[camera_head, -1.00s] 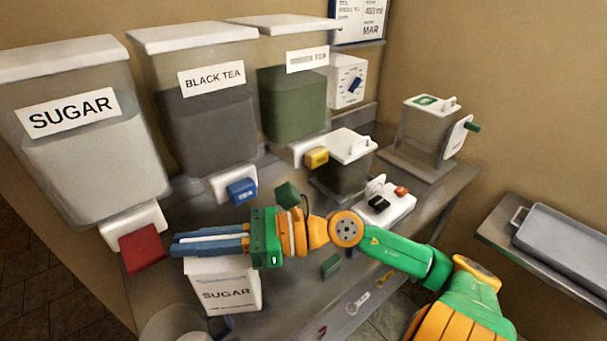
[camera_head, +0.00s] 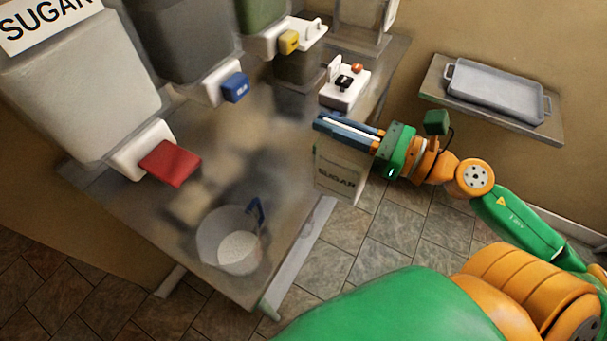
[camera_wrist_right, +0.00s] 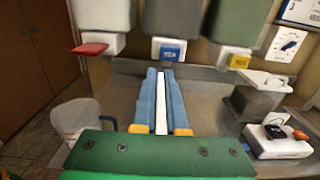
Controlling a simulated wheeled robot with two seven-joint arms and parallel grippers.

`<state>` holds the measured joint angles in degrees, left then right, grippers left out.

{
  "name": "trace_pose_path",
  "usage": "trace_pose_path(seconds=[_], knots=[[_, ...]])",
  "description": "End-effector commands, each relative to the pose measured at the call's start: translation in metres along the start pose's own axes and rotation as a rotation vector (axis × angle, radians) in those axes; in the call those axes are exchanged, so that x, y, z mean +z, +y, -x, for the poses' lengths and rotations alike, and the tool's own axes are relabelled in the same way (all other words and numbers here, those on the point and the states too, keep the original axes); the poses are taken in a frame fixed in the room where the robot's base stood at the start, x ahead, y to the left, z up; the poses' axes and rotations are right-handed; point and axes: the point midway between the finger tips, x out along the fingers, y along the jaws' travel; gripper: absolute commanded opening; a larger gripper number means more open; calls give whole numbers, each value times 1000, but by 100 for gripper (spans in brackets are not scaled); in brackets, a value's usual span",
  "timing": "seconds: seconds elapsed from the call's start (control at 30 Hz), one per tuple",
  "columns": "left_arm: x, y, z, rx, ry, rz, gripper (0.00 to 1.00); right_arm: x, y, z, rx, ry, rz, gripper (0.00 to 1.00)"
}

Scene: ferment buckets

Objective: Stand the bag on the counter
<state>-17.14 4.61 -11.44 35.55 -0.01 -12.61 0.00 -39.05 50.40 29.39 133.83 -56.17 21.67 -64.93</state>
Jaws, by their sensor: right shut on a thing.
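The white bag (camera_head: 339,178) with a SUGAR label hangs upright below my right gripper (camera_head: 345,133) in the head view. The blue fingers are shut on its top edge. The bag is at the counter's (camera_head: 268,190) front edge, partly in front of the floor. I cannot tell whether its base touches anything. In the right wrist view, a thin white strip of the bag (camera_wrist_right: 161,105) shows between the fingers; the rest is hidden. My left gripper is not in view.
A clear jug (camera_head: 232,240) with white contents and a blue handle stands near the counter's near end. Bins with red (camera_head: 170,163), blue (camera_head: 235,88) and yellow (camera_head: 289,41) taps line the back. A white device (camera_head: 345,86) sits beyond the bag. A grey tray (camera_head: 495,95) lies on a shelf at right.

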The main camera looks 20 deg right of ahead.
Motion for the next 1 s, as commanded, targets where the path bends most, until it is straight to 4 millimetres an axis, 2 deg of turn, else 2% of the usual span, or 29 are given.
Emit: trace_pose_path(seconds=[0.37, 0.47, 0.73, 0.77, 0.8, 1.0], knots=[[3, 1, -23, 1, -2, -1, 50, -21, -7, -41, 2, -2, 5, 0], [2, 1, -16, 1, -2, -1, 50, -20, -11, -52, -5, -7, 2, 0], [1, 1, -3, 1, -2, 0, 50, -34, -16, -87, -4, -6, 0, 0], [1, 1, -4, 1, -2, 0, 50, -38, -15, -91, -1, -5, 1, 0], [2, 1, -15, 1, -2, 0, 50, -52, -17, -96, -3, -5, 0, 0], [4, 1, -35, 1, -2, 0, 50, -85, -20, -122, -1, -3, 1, 0]])
